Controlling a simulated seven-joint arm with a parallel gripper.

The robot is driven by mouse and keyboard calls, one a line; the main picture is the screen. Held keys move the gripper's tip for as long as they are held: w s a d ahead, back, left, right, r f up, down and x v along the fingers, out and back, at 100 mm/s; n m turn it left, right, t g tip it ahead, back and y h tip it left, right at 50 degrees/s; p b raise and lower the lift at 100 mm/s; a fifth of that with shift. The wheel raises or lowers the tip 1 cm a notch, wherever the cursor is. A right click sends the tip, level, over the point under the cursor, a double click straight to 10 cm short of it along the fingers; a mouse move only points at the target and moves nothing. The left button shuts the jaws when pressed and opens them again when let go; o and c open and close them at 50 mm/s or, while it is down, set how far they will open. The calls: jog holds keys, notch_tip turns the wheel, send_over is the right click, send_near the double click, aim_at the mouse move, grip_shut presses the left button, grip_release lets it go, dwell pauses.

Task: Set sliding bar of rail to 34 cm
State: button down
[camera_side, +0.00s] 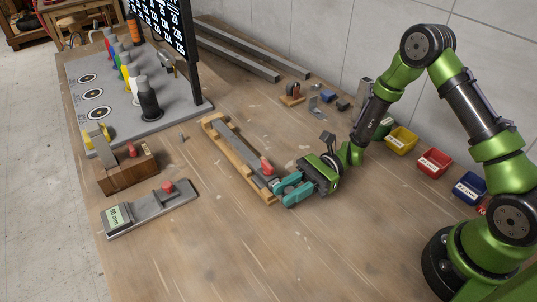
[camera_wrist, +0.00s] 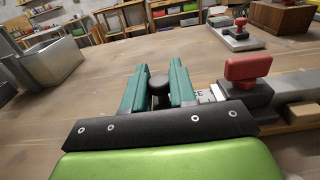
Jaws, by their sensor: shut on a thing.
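The rail (camera_side: 215,124) is a long wooden base with a grey metal bar (camera_side: 232,143) lying along it. A red clamp knob (camera_side: 267,165) stands on a dark block near its front end; it also shows upright in the wrist view (camera_wrist: 248,68). My gripper (camera_side: 278,187) is at that front end. In the wrist view its teal fingers (camera_wrist: 158,85) stand on either side of a round black knob (camera_wrist: 159,88) and are shut on it. A white scale with dark digits (camera_wrist: 204,95) shows between the fingers and the red knob, but its reading is partly hidden.
A grey gauge with a display and red knob (camera_side: 150,208) and a wooden block with a red knob (camera_side: 127,172) lie left of the rail. A grey board with coloured-handled tools (camera_side: 125,97) is behind. Coloured bins (camera_side: 434,162) stand right. The front table is clear.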

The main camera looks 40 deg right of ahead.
jog(key=shift+s, duration=0.2)
jog(key=c, duration=0.9)
grip_release()
jog(key=shift+c, duration=0.2)
jog(key=shift+d, duration=0.1)
jog(key=d, duration=0.7)
jog(key=shift+d, duration=0.2)
